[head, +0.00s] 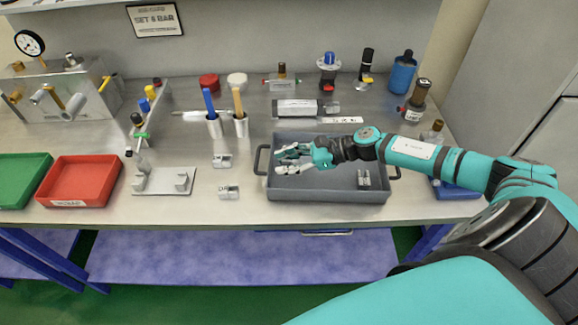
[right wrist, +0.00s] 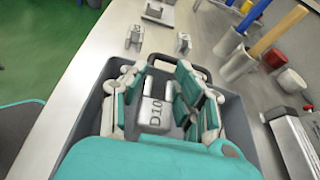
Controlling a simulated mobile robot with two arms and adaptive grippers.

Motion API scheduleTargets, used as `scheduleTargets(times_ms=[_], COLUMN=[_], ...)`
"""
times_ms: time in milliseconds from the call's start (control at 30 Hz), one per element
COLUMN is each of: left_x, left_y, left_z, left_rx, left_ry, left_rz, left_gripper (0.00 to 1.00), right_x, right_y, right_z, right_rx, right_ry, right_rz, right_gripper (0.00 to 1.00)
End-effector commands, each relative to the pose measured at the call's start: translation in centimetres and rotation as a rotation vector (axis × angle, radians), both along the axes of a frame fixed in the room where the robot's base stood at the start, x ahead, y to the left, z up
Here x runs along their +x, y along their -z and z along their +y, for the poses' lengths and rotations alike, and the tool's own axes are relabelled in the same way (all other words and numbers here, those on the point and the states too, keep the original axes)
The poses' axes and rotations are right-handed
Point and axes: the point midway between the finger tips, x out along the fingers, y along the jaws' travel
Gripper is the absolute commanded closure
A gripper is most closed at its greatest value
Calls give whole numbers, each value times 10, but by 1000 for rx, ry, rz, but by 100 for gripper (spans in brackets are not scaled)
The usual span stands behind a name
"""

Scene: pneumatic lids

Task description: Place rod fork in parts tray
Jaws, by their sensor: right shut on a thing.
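My right gripper (head: 288,160) is low over the left half of the grey parts tray (head: 330,193). In the right wrist view my right gripper (right wrist: 157,76) is shut on a light metal rod fork (right wrist: 152,112) marked D10, with a finger on each side. The fork is within the tray's outline; whether it touches the floor I cannot tell. In the head view the fingers mostly hide it. A similar metal fork (head: 363,179) stands in the tray's right half. My left gripper is not in view.
Two more metal forks, the upper (head: 222,160) and the lower (head: 228,192), sit on the bench left of the tray. Cups (head: 241,126) with coloured handles stand behind them. A red bin (head: 78,181) and a metal plate fixture (head: 165,182) are further left.

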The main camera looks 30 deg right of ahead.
Motion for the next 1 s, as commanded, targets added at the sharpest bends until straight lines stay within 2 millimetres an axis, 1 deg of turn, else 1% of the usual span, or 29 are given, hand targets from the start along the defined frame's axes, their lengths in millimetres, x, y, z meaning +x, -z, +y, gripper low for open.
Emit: scheduleTargets(times_ms=[33,133,200,300,467,700,733,900,1000], left_x=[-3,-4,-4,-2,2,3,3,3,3], left_y=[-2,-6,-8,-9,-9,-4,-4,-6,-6], left_z=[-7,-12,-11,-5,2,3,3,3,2], left_rx=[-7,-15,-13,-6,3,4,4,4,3], left_ry=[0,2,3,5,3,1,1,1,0], left_rz=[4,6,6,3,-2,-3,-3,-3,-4], left_gripper=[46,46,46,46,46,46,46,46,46], right_x=[0,-1,0,0,0,0,0,0,0], right_y=[4,18,29,39,43,47,46,45,45], right_z=[1,1,1,1,1,1,1,1,1], right_rx=[2,3,3,2,0,0,0,0,0], right_ry=[-1,0,1,0,-1,-1,-1,-1,-1], right_rz=[1,3,2,1,-1,0,0,0,0], right_gripper=[100,100,100,100,100,100,70,48,48])
